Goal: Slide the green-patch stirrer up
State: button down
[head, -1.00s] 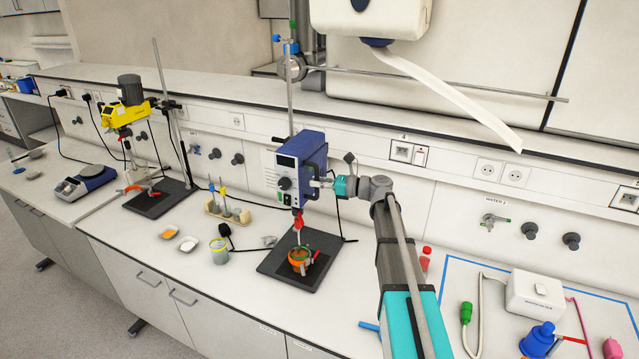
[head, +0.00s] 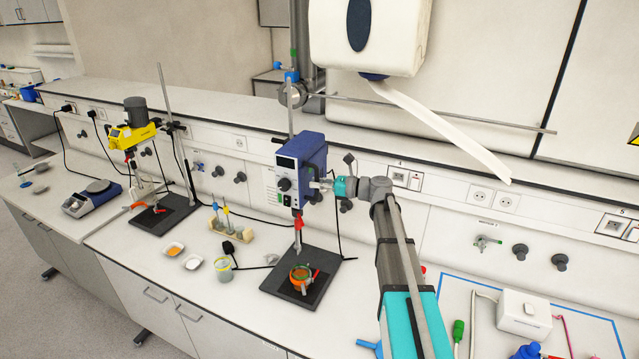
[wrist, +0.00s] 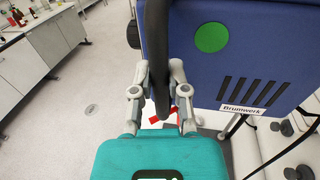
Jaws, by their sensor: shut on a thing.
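The green-patch stirrer (head: 301,165) is a blue box with a front panel, on an upright rod (head: 290,97) in the head view. The wrist view shows its blue side (wrist: 245,45) with the round green patch (wrist: 211,37) and a "Brumwerk" label. My gripper (wrist: 160,95) is shut on the dark handle (wrist: 157,45) at the stirrer's side. The stirrer's red chuck (head: 298,222) hangs above an orange-ringed beaker (head: 301,274) on the black base plate (head: 318,292). Where the shaft ends is too small to tell.
A yellow stirrer (head: 133,135) on its own stand is at the left. A test-tube rack (head: 232,232), white dishes (head: 193,263) and a jar (head: 223,268) are left of the base plate. A paper dispenser (head: 372,38) hangs above on the right.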

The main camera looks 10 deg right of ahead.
jog(key=shift+w+r, duration=0.1)
jog(key=shift+r, duration=0.1)
jog(key=c, duration=0.6)
grip_release()
jog(key=shift+a, duration=0.1)
jog(key=shift+c, duration=0.2)
jog(key=shift+s, duration=0.2)
jog(key=v, duration=1.2)
jog(key=shift+w, duration=0.1)
